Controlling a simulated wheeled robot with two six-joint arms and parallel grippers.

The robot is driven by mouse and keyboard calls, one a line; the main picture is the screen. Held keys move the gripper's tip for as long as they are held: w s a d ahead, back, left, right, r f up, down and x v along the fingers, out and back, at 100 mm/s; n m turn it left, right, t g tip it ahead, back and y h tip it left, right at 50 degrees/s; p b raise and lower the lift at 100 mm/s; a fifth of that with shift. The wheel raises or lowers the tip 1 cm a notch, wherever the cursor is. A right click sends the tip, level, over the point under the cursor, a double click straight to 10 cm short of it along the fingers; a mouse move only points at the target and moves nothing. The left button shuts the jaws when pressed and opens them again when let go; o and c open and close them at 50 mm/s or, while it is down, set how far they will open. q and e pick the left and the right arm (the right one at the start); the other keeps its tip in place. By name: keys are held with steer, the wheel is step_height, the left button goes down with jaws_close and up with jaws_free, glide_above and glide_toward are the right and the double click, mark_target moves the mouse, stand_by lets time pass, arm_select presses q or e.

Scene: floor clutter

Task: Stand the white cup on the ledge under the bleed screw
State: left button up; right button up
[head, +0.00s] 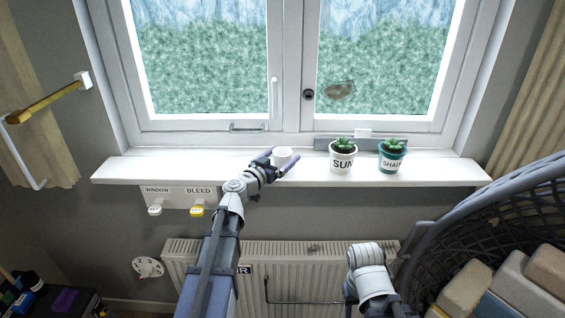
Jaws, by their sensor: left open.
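The white cup (282,156) stands upright on the white windowsill (130,168). My left gripper (276,161) is open at the sill, with its two dark fingers on either side of the cup. I cannot tell whether they touch it. A BLEED label (199,191) is on a plate under the sill, with a yellow tag or key (197,211) hanging below it. The ribbed radiator (300,262) is under the sill; my left arm covers part of it. I cannot make out the bleed screw or its ledge. Part of my right arm shows low right; its gripper is not visible.
Two potted plants, SUN (342,158) and SHADE (392,157), stand right of the cup on the sill. A dark wicker basket (450,215) with blocks fills the lower right. A numbered dial (148,267) is left of the radiator. The sill's left part is clear.

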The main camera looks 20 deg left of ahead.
arm_select(q)
steer(key=shift+c, duration=0.4)
steer(key=c, duration=1.4)
